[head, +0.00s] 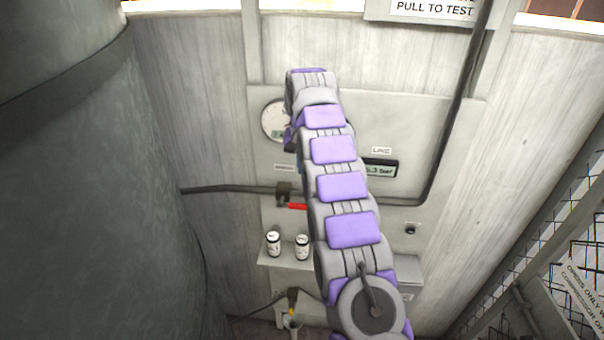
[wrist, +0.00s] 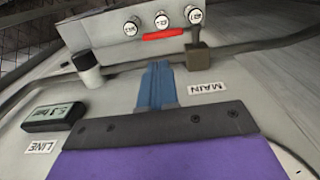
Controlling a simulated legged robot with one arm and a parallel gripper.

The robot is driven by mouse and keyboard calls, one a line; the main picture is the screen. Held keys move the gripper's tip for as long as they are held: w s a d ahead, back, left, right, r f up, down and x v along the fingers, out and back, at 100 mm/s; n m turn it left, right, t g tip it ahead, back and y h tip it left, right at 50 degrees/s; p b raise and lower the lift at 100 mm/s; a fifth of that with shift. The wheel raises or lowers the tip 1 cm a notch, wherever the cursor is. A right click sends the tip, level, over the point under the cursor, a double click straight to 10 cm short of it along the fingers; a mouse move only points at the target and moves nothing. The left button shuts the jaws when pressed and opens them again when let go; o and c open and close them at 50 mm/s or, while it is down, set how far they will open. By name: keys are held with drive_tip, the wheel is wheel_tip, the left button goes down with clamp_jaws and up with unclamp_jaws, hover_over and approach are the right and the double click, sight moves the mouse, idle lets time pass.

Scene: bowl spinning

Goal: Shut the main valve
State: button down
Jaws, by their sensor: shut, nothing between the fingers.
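The main valve's red lever (head: 297,207) shows in the head view left of my arm, which hides its right end. It lies roughly parallel to the horizontal pipe. The valve body (head: 284,190) is dark and sits on the pipe. In the wrist view, which is upside down, the red lever (wrist: 163,35) extends left from the valve body (wrist: 199,55). A "MAIN" label (wrist: 207,88) is on the panel near it. My gripper (wrist: 157,66) has blue fingers closed together, empty, pointing toward the lever with a gap between them.
A pipe (head: 225,188) crosses the panel. A round gauge (head: 273,121), a display (head: 381,168) and a "LINE" label (head: 381,150) sit above it. Cans (head: 273,243) stand on a shelf below. A yellow-handled fitting (head: 292,311) is lower. A large grey tank (head: 95,190) fills the left.

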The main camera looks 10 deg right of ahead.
drive_tip(key=b, duration=0.2)
hover_over(303, 205)
wheel_tip(303, 205, down, 4)
wheel_tip(303, 205, down, 8)
drive_tip(key=shift+w+p, duration=0.1)
drive_tip(key=shift+p, duration=0.6)
drive_tip(key=shift+d+f, duration=0.5)
drive_tip(key=shift+a+f, duration=0.1)
drive_tip(key=shift+a, duration=0.05)
